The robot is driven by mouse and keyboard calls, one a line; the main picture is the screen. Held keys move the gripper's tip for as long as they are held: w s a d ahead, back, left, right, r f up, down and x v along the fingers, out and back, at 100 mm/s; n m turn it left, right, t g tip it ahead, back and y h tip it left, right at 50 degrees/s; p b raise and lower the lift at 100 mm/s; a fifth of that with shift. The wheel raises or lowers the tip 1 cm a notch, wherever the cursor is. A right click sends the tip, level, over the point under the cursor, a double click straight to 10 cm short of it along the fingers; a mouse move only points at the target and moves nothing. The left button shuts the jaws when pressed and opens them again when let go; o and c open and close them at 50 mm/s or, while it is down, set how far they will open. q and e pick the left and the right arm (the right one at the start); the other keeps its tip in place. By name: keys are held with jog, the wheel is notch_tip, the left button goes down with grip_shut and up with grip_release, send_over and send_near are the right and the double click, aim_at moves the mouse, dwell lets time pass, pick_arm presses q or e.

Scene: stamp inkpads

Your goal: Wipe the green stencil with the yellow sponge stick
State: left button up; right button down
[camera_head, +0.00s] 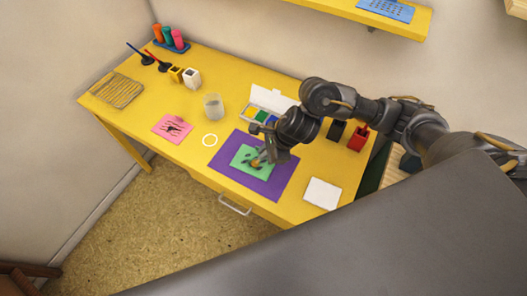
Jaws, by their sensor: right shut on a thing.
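The green stencil (240,157) lies on the purple mat (270,187) near the front of the yellow table. My right arm reaches in from the right, and my right gripper (263,156) is low over the right part of the stencil. It is shut on a small stick with a yellow-orange end (255,163), apparently the sponge stick. The end is at the stencil; I cannot tell whether it touches. The gripper hides part of the stick and stencil. My left gripper is not in view.
Behind the mat are an open paint box (270,100) and a clear cup (213,106). A white pad (322,194) and red holder (358,138) are to the right. The table's front left is clear.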

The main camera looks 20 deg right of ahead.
jog(key=shift+w+r, duration=0.1)
dwell(0.3)
jog(key=shift+w+a+b, duration=0.4)
jog(key=shift+w+a, duration=0.6)
jog(key=shift+w, duration=0.05)
jog(key=shift+f+b, duration=0.4)
jog(key=shift+b, duration=0.1)
dwell(0.5)
jog(key=shift+w+a+b, duration=0.35)
jog(key=shift+w+a, duration=0.05)
